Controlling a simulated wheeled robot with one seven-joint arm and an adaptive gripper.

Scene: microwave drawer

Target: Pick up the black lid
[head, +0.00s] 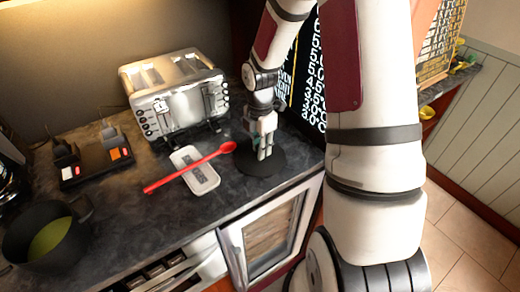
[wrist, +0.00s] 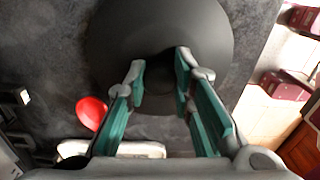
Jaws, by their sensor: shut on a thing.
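The black lid (head: 262,162) is a dark round disc on the dark stone counter, to the right of the red spoon in the head view. In the wrist view the lid (wrist: 160,30) fills the upper middle. My gripper (head: 264,152) points down over the lid in the head view. Its two teal-padded fingers (wrist: 160,75) stand either side of the lid's dark centre knob in the wrist view. The gripper is shut on the lid, with a gap between the fingers. The knob is hard to make out, and I cannot tell whether the lid is clear of the counter.
A red spoon (head: 190,167) lies across a white tray (head: 204,182) left of the lid. A silver toaster (head: 178,95) stands behind. A black pot (head: 45,240) and a dark device (head: 95,160) are further left. The counter's front edge is close to the lid.

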